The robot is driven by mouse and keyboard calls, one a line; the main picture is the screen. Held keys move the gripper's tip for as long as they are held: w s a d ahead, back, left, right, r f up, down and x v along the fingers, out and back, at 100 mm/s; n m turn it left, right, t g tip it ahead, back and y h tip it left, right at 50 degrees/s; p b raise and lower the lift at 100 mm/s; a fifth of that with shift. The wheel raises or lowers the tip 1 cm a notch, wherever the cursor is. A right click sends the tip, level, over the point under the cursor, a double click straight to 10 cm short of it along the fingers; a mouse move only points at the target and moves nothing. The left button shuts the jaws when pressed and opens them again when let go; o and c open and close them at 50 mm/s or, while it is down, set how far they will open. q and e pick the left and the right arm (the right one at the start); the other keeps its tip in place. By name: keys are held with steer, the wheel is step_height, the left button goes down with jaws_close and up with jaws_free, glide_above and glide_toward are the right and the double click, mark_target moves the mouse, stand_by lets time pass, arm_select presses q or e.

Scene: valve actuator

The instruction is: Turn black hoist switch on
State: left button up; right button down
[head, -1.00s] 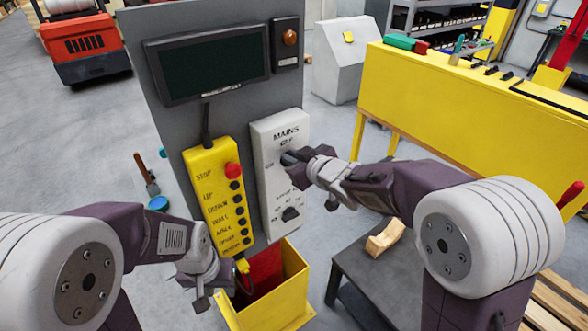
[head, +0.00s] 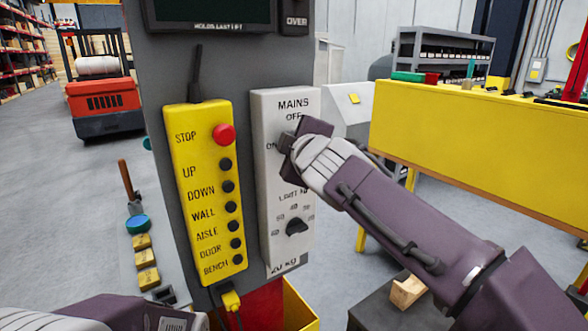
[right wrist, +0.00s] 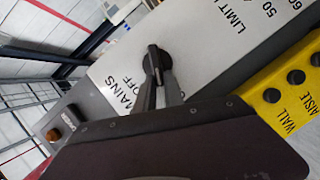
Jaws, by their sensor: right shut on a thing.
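The black mains switch (right wrist: 152,62) is a rotary knob on the white panel (head: 270,190), beside the words MAINS and OFF. My right gripper (right wrist: 160,90) is shut on this knob in the right wrist view, its two fingers on either side of the handle. In the head view the right gripper (head: 287,143) covers the switch and part of the ON label, so I cannot tell which setting the knob points at. My left arm shows only at the bottom left of the head view; its gripper is out of sight.
A second black knob (head: 297,227), marked as a limit, sits lower on the white panel. A yellow pendant (head: 205,200) with a red stop button (head: 223,134) and several black buttons hangs just left. A yellow bench (head: 470,150) stands at the right.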

steer(key=shift+s+a+f+n+t+b, duration=0.1)
steer(key=shift+f+n+t+b, duration=0.35)
steer(key=shift+n+b, duration=0.8)
steer(key=shift+a+f+n+t+b, duration=0.1)
steer(key=shift+f+n+t+b, duration=0.4)
steer(key=shift+b, duration=1.2)
steer(key=shift+r+n, duration=0.2)
steer(key=shift+n, duration=0.05)
steer(key=c, duration=1.4)
jaws_free()
steer(key=shift+c, duration=0.2)
steer(key=b+v, duration=0.2)
steer(key=v, duration=0.7)
